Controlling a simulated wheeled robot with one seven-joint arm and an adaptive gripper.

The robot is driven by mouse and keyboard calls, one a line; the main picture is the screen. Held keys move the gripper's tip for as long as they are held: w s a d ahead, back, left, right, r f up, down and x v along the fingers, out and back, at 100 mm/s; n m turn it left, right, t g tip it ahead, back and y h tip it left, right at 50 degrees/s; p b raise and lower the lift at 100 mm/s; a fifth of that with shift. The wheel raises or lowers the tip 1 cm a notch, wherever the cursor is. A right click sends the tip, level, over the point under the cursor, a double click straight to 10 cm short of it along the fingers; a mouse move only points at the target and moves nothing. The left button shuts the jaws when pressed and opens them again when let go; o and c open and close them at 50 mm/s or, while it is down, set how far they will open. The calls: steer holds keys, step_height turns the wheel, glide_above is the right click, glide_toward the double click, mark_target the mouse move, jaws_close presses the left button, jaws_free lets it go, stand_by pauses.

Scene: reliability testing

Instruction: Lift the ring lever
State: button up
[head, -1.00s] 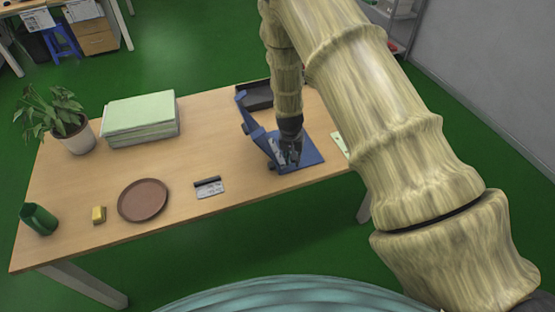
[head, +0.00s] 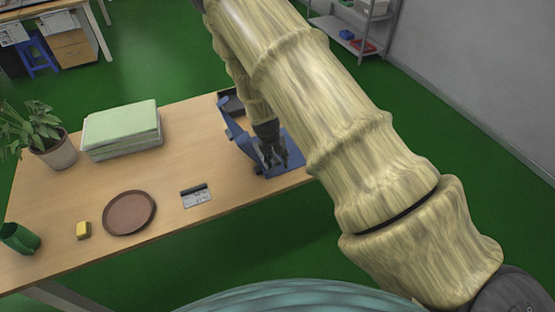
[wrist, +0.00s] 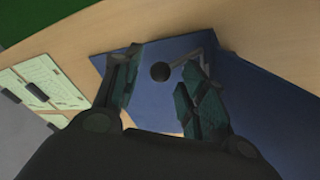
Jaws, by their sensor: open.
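The blue lever device stands near the right end of the wooden table, with a flat base (head: 291,152) and a slanted blue upright part (head: 233,120) to its left. My gripper (head: 274,162) points down over the base, beside the upright part. In the wrist view, my gripper (wrist: 162,60) is open, with its two dark fingers spread over the blue base (wrist: 275,110). A dark round knob or hole (wrist: 160,72) shows between the fingers, apart from both. I cannot make out a ring; the arm and fingers hide part of the device.
A black tray (head: 231,103) sits behind the device. Light green panels (wrist: 50,80) show in the wrist view.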

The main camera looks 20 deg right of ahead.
steer(key=shift+r, duration=0.1)
steer(key=v, duration=1.1)
steer(key=shift+r, duration=0.4)
steer(key=shift+s, duration=0.1)
steer(key=s+d+f+m+t+y+b, duration=0.2)
steer(key=d+m+y+b, duration=0.45)
steer(key=m+b, duration=0.95)
steer(key=shift+w+a+f+m+p, duration=0.4)
steer(key=shift+w+a+f+p, duration=0.1)
steer(key=shift+f, duration=1.15)
steer(key=shift+w+a+f+m+p, duration=0.4)
steer(key=shift+f+p, duration=0.15)
steer(key=shift+f, duration=1.05)
steer(key=shift+w+a+f+m+p, duration=0.4)
steer(key=shift+w+a+f+p, duration=0.1)
steer(key=shift+f, duration=1.15)
